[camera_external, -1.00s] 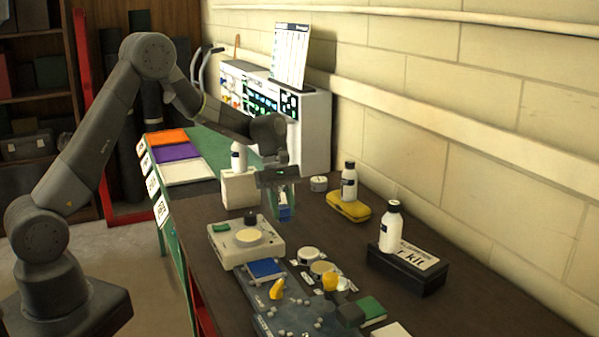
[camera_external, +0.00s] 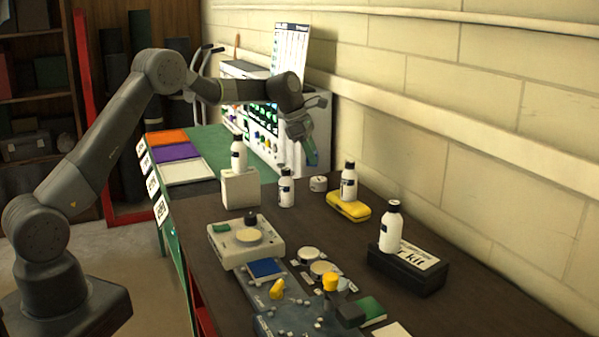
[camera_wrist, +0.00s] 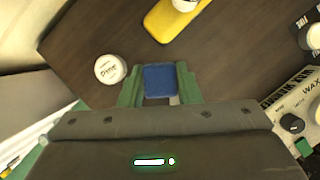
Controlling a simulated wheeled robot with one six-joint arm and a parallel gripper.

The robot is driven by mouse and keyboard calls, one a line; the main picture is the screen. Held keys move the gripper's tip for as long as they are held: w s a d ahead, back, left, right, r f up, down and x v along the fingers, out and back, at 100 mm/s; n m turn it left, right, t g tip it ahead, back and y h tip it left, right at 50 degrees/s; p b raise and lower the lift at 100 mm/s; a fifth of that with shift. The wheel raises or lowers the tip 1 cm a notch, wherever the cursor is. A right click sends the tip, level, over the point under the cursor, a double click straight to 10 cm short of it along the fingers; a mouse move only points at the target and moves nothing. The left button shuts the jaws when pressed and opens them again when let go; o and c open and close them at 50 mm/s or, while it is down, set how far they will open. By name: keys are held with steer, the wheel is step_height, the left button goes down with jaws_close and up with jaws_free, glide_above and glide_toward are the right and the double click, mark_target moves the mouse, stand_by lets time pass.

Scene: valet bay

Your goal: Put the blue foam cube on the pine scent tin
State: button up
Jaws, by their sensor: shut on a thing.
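The blue foam cube (camera_wrist: 160,80) is held between the green fingertips of my gripper (camera_wrist: 160,88) in the wrist view. The pine scent tin (camera_wrist: 110,69) is a small round white tin with a printed lid. It stands on the dark bench just left of the cube in the wrist view. In the external view my gripper (camera_external: 309,150) is raised above the bench, and the tin (camera_external: 318,183) appears below it, apart from it. The tin's top looks bare.
A yellow block (camera_external: 349,207) bearing a white bottle stands right of the tin. Another white bottle (camera_external: 286,190) stands left of it. A white panelled unit (camera_external: 318,125) is behind.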

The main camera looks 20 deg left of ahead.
steer(key=w+r+n+t+y, duration=0.1)
steer(key=w+r+n+t, duration=0.1)
steer(key=w+n, duration=0.55)
steer(key=p, duration=0.2)
glide_toward(323, 178)
steer(key=shift+x, duration=2.85)
steer(key=o, duration=0.9)
steer(key=shift+s+f, duration=0.1)
steer(key=shift+s, duration=0.05)
steer(key=shift+o, duration=0.2)
steer(key=shift+r, duration=0.25)
steer(key=b+v, duration=0.2)
steer(key=v, duration=0.9)
steer(key=shift+s+r, duration=0.35)
steer(key=shift+r, duration=0.05)
